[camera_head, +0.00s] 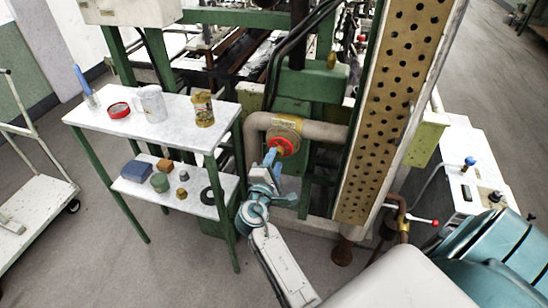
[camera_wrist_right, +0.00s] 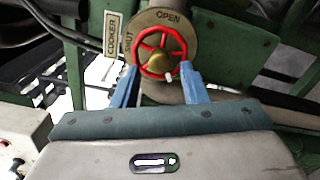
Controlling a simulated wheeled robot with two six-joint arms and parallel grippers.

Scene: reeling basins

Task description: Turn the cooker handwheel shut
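The cooker handwheel (camera_head: 287,139) is a red spoked wheel with a brass hub on a pipe. In the right wrist view the handwheel (camera_wrist_right: 160,36) sits before a round plate (camera_wrist_right: 186,24) marked OPEN at the upper right and SHUT at the left. A white mark on its rim is at the lower right. A COOKER label (camera_wrist_right: 111,34) is beside it. My right gripper (camera_head: 272,156) is at the wheel's lower front. In the wrist view its two blue fingers (camera_wrist_right: 160,70) are apart, flanking the lower rim; I cannot tell whether they touch. My left gripper is not in view.
A white two-shelf table (camera_head: 180,122) stands left of the wheel with a mug (camera_head: 151,103), a tin (camera_head: 203,109) and a red ring (camera_head: 119,110). A perforated beam (camera_head: 385,120) rises close on the right. A red-tipped lever (camera_head: 420,220) is lower right.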

